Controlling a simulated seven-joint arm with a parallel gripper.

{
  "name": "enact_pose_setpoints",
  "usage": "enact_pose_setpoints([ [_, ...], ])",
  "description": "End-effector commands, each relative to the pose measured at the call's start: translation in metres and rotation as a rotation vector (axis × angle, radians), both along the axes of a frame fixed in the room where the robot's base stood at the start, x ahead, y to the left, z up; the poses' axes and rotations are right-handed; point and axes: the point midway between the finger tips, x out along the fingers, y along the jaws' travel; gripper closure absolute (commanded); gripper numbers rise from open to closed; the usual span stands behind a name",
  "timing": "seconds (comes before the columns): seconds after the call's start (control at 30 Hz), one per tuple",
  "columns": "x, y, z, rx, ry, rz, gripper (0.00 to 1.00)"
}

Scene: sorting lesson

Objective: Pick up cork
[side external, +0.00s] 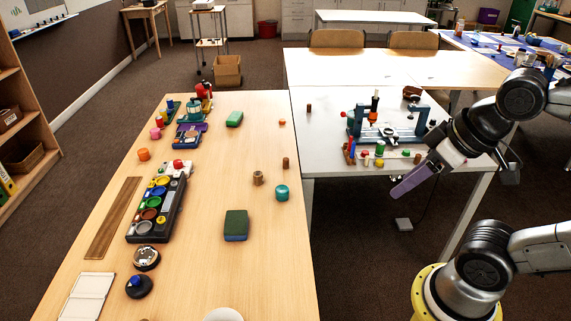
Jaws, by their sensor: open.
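Several small brown cylinders could be the cork, and I cannot tell which from their looks. One brown piece (258,178) stands upright on the wooden table, left of a teal round container. A smaller brown cylinder (286,162) stands behind that container. Another brown cylinder (309,107) stands on the white table. My gripper (425,172) is at the right, over the front right edge of the white table. It is open, with nothing seen in it, and well apart from the brown pieces. A long purple finger shows; the other finger is not clear.
The wooden table (195,270) holds a teal container (282,193), a green-topped block (236,225) and a dark tray (150,222) of coloured cups. A blue-grey frame (420,122) stands among small pieces on the white table (335,160). The wooden table's right front is mostly clear.

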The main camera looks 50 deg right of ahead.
Motion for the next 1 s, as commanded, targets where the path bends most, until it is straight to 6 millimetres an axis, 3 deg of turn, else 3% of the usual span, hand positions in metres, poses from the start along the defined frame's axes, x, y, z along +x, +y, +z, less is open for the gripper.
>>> enact_pose_setpoints([
  [0.43, 0.0, 0.0, 0.0, 0.0, 0.0, 0.0, 0.5],
  [0.5, 0.0, 0.0, 0.0, 0.0, 0.0, 0.0, 0.37],
  [0.53, 0.0, 0.0, 0.0, 0.0, 0.0, 0.0, 0.36],
  [0.8, 0.001, 0.0, 0.001, 0.0, -0.004, 0.0, 0.36],
  [0.93, 0.016, 0.0, 0.01, 0.0, -0.083, -0.001, 0.36],
  [1.0, 0.036, -0.001, 0.029, -0.004, -0.195, -0.001, 0.36],
])
